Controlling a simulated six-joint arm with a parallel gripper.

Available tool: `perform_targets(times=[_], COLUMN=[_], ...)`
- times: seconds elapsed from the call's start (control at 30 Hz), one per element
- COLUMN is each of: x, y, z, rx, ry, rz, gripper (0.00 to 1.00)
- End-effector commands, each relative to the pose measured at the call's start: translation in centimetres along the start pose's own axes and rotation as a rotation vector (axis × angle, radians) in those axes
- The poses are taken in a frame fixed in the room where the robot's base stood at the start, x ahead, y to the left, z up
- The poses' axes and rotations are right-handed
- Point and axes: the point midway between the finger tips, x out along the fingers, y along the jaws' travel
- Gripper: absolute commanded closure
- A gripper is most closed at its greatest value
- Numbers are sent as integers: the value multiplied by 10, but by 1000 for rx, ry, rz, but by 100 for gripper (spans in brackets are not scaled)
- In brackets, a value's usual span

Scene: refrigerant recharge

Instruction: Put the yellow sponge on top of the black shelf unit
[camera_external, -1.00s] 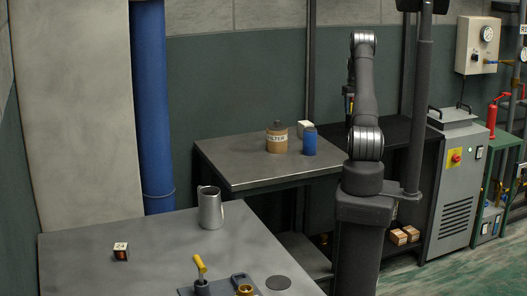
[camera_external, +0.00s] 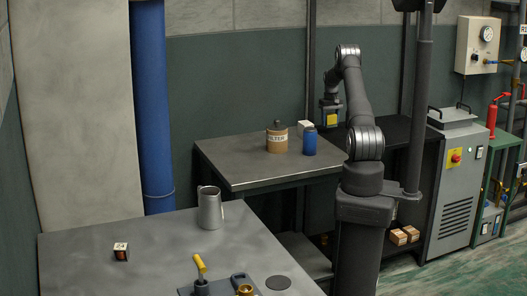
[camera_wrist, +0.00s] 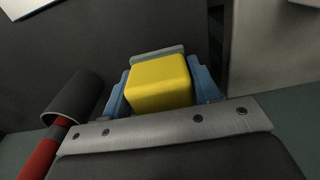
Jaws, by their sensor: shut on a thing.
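The yellow sponge (camera_external: 332,119) is held in the air by my gripper (camera_external: 331,108), just left of the upright part of my arm in the external view. In the wrist view the sponge (camera_wrist: 160,82) sits between the two blue fingers of my gripper (camera_wrist: 160,90), which are shut on it. The black shelf unit (camera_external: 398,130) stands behind and to the right of my arm, which hides part of it. The sponge appears above and left of the shelf top in the picture, apart from it; the exact gap is hard to judge.
A grey table (camera_external: 235,172) left of the shelf carries a filter can (camera_external: 277,140), a blue can (camera_external: 309,143) and a white box (camera_external: 304,127). Copper-coloured blocks (camera_external: 402,235) lie low in the shelf unit. A grey machine (camera_external: 452,185) stands to its right.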

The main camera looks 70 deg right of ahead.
Motion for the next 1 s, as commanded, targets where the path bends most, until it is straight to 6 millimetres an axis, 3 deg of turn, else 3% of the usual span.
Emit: perform_targets(times=[0.2,0.57,0.6,0.67,1.0], x=[29,33,32,32,30], y=[0,0,0,0,0], z=[1,1,1,1,1], rx=[0,0,0,0,0], ry=[-3,-2,-2,-2,-1], rz=[-1,-1,-1,-1,0], gripper=[67,67,37,25,23])
